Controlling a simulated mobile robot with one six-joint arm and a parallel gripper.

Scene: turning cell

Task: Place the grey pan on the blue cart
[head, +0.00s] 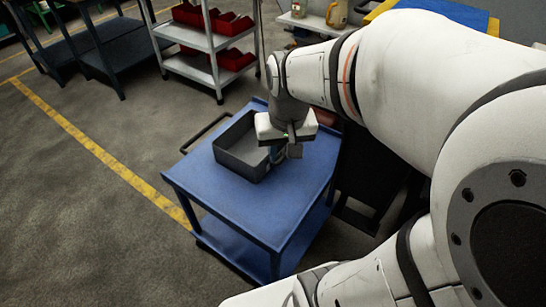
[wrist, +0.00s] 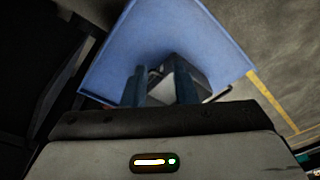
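The grey pan (head: 243,158) is a rectangular, open-topped box. It appears to rest upright on the top of the blue cart (head: 245,208), towards the far left part. My gripper (head: 284,154) is low over the cart at the pan's right side and points down. In the wrist view my gripper (wrist: 160,86) shows two blue-grey fingers apart, with a gap between them. The pan (wrist: 188,77) shows behind and beside the right finger, and the cart top (wrist: 150,30) lies beyond. The gripper hides part of the pan's right side; contact cannot be told.
A grey shelf rack (head: 212,75) with red bins (head: 215,20) stands behind the cart. Dark tables (head: 110,50) stand at the far left. A dark structure (head: 365,170) is close on the cart's right. The floor left of the cart is clear, crossed by a yellow line (head: 100,152).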

